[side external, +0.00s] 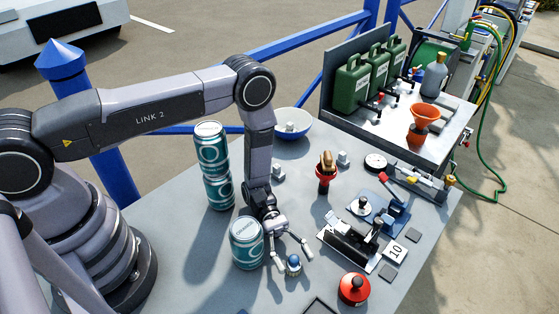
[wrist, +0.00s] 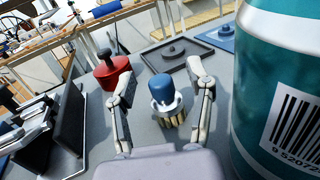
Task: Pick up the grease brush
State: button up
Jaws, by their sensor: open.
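The grease brush (wrist: 164,100) has a blue rounded handle, a pale metal collar and tan bristles pointing down. It stands upright on the grey table. In the side external view its blue top (side external: 293,262) shows small. My gripper (wrist: 161,78) is open, with one finger on each side of the brush and visible space between them. In the side external view my gripper (side external: 291,257) is low over the table, pointing down. Whether the fingers touch the brush cannot be told, but gaps show in the wrist view.
A teal can (side external: 247,244) stands close beside my gripper and fills the right of the wrist view (wrist: 280,90). Stacked teal cans (side external: 215,165) stand behind. A red pot with a black knob (side external: 354,289) and a black-topped fixture (side external: 350,243) stand right. A dark tray (side external: 320,307) lies in front.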

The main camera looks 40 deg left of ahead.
jog(key=shift+d, duration=0.1)
grip_shut()
dwell(0.3)
